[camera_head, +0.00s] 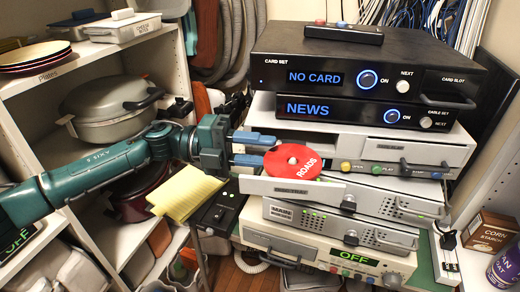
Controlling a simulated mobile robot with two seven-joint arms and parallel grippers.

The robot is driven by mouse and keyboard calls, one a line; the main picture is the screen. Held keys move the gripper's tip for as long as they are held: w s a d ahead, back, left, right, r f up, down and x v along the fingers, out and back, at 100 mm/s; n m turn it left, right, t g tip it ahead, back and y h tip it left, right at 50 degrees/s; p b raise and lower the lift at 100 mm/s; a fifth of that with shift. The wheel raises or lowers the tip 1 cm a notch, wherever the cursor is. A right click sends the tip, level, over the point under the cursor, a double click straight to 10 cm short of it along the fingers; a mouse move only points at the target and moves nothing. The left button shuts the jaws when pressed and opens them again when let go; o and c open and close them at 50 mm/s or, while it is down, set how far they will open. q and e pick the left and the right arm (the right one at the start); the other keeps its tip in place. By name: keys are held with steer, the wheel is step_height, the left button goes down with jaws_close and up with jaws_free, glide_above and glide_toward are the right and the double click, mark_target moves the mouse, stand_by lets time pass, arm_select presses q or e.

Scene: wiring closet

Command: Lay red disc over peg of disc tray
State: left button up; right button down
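The red disc (309,165), marked "ROADS", lies over the pulled-out disc tray (300,190) of the silver player. A pale round spot (292,160) shows at the disc's middle; whether it is the peg coming through the hole I cannot tell for sure. My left gripper (268,150) comes in from the left, at the disc's left edge. Its two blue fingers are apart, with a clear gap between them. The lower fingertip is close to or touching the disc's rim. The tray floor under the disc is mostly hidden. My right gripper is not in view.
Black card set (370,65) and cable set (350,110) stand above the player; more silver boxes (340,225) are stacked below the tray. A yellow notepad (185,197) and small black switch box (218,208) lie left of the stack. A shelf with a lidded pot (110,100) is at left.

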arm_select(q)
steer(key=a, duration=0.5)
steer(key=shift+w+b, duration=0.35)
steer(key=shift+b, duration=0.05)
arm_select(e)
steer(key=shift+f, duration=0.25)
arm_select(q)
steer(key=shift+d, duration=0.1)
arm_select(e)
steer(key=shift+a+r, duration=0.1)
